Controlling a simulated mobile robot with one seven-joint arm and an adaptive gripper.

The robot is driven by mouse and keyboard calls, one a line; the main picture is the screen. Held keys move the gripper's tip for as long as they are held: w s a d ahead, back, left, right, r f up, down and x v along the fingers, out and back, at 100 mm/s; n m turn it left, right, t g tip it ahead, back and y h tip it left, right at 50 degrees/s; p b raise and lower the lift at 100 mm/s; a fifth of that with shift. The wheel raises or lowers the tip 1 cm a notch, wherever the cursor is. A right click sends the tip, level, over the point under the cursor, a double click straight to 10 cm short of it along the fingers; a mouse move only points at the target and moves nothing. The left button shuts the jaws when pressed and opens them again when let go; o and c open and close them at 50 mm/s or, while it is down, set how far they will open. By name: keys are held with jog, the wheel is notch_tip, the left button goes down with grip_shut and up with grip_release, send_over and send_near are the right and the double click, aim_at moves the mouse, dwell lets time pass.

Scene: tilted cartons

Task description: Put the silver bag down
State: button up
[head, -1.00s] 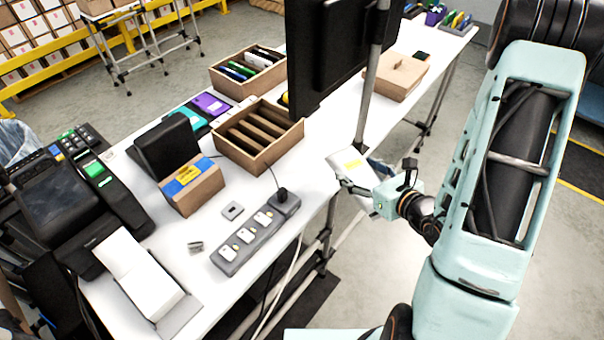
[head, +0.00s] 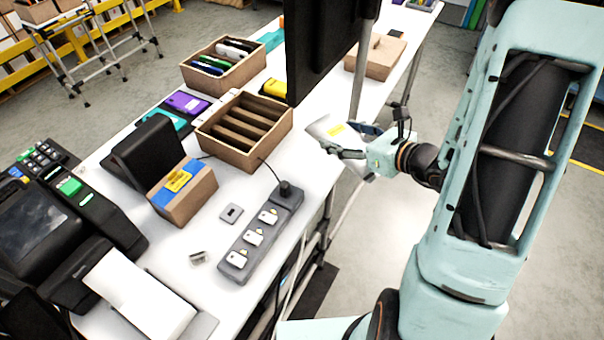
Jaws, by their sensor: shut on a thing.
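The bag is at the right edge of the white table (head: 318,178), just right of the divided carton and beside the monitor's pole. Part of the bag is hidden behind my gripper. I cannot tell whether it touches the table.
A divided brown carton (head: 213,124) stands left of the bag. A carton with several packets (head: 188,74) is behind it. A black monitor (head: 322,45) hangs close by. A power strip (head: 262,232) lies in front. Another carton (head: 378,58) stands farther back.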

aim_at(349, 146)
jog(key=shift+d+r+n+g+y+b, duration=0.35)
jog(key=shift+n+y+b, duration=0.25)
jog(key=shift+b, duration=0.6)
jog(key=b, duration=0.1)
jog(key=s+n+b, duration=0.1)
jog(key=shift+d+r+g+y+b, duration=0.25)
jog(key=shift+r+g+y+b, duration=0.1)
jog(key=shift+r+y, duration=0.05)
jog(key=s+d+b, duration=0.1)
jog(key=s+n+g+y+b, duration=0.1)
jog(key=s+b, duration=0.1)
jog(key=s+d+n+g+b, duration=0.1)
jog(key=b, duration=0.1)
jog(key=shift+s+d, duration=0.3)
jog(key=shift+d, duration=0.05)
jog(key=r+x, duration=0.2)
jog(key=x, duration=0.6)
jog(key=a+r+b+x, duration=0.1)
jog(key=r+x, duration=0.1)
jog(key=x, duration=0.7)
jog(key=shift+w+a, duration=0.5)
jog(key=shift+w, duration=0.05)
jog(key=shift+f, duration=0.2)
jog(key=shift+f+b, duration=0.55)
jog(key=shift+b, duration=0.05)
jog(key=o, duration=1.2)
